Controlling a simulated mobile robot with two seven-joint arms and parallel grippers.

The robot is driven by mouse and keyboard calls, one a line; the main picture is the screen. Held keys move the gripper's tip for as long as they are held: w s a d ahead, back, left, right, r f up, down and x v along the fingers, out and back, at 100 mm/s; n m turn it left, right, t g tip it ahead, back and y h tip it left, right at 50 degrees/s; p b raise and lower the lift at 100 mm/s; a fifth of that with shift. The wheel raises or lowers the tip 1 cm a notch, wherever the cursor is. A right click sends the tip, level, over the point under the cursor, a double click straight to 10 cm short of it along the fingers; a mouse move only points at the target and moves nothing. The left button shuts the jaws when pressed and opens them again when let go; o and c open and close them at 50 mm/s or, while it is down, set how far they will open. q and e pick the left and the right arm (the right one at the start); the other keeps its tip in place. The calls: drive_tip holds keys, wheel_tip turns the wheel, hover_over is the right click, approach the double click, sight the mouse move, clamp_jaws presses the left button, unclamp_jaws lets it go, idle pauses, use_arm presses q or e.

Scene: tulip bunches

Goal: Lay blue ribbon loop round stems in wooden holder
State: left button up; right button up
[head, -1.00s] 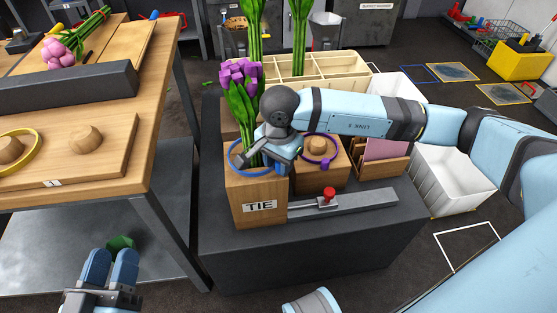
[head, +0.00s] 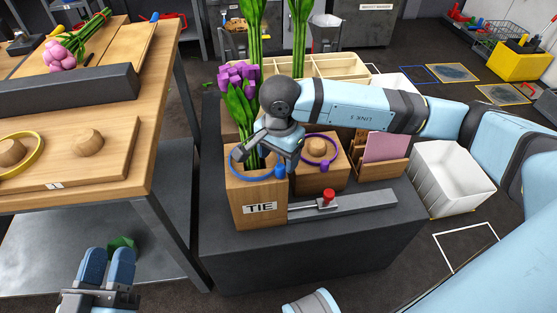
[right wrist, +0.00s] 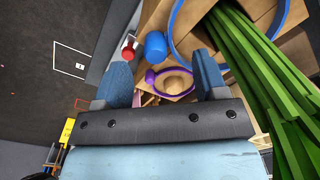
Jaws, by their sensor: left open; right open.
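The wooden holder (head: 258,195) marked TIE holds upright green stems (head: 241,112) with purple tulip heads (head: 238,75). The blue ribbon loop (head: 236,163) lies round the stems at the holder's top; whether it touches the rim all round is unclear. My right gripper (head: 267,160) is open just beside the stems, above the loop's right side. In the right wrist view, the loop (right wrist: 174,38) curves round the stems, and its blue tab (right wrist: 156,46) lies free just beyond the parted fingers. My left gripper (head: 108,268) is open and empty at the lower left.
A purple ribbon loop (head: 321,149) circles a knob on a wooden block behind the holder. A red-knobbed slider (head: 328,197) lies right of the holder. The wooden table (head: 100,190) at left carries a yellow loop (head: 36,150) and pink tulips (head: 62,55). White bin (head: 450,178) stands right.

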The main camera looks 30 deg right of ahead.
use_arm(q)
drive_tip(key=shift+a+f+g+y+p, duration=0.3)
drive_tip(key=shift+a+f+y+p, duration=0.3)
drive_tip(key=shift+p, duration=0.5)
use_arm(e)
wheel_tip(320, 180, up, 11)
drive_tip(key=shift+f, duration=0.15)
use_arm(q)
drive_tip(key=shift+d+f, duration=0.1)
use_arm(e)
drive_tip(key=shift+s, duration=0.1)
